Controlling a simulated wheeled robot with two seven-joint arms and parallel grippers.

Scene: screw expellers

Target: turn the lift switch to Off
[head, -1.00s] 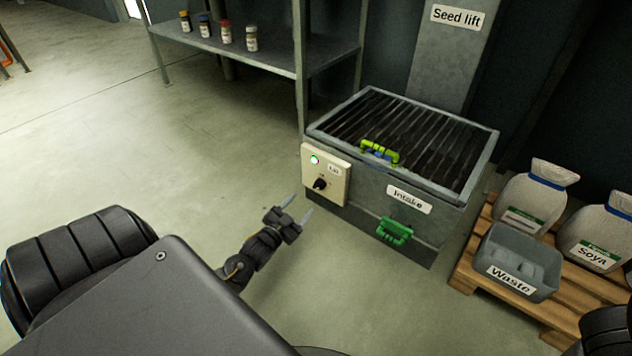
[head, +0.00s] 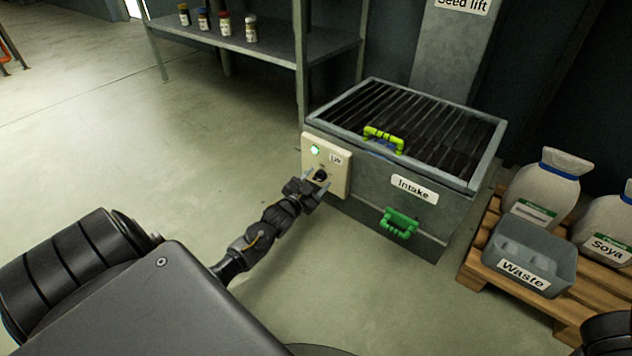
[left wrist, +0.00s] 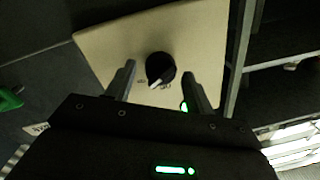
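The lift switch is a black round knob (head: 321,175) with a white pointer mark, on a cream panel (head: 341,178) on the left side of the grey intake box. A lamp (head: 314,149) on the panel glows green. The knob shows also in the left wrist view (left wrist: 160,67), its pointer slanting toward the lower left there; the small position letters are too blurred to read. My left gripper (head: 317,180) is open in front of the panel, its fingers on either side of the knob, with gaps visible in the left wrist view. My right gripper is out of view.
The intake box has a barred top (head: 415,130), a yellow-green handle (head: 383,139) and a green handle (head: 399,222) in front. A pallet (head: 520,297) with a waste bin (head: 528,258) and sacks stands at right. A shelf (head: 280,50) with bottles is behind. The floor at left is clear.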

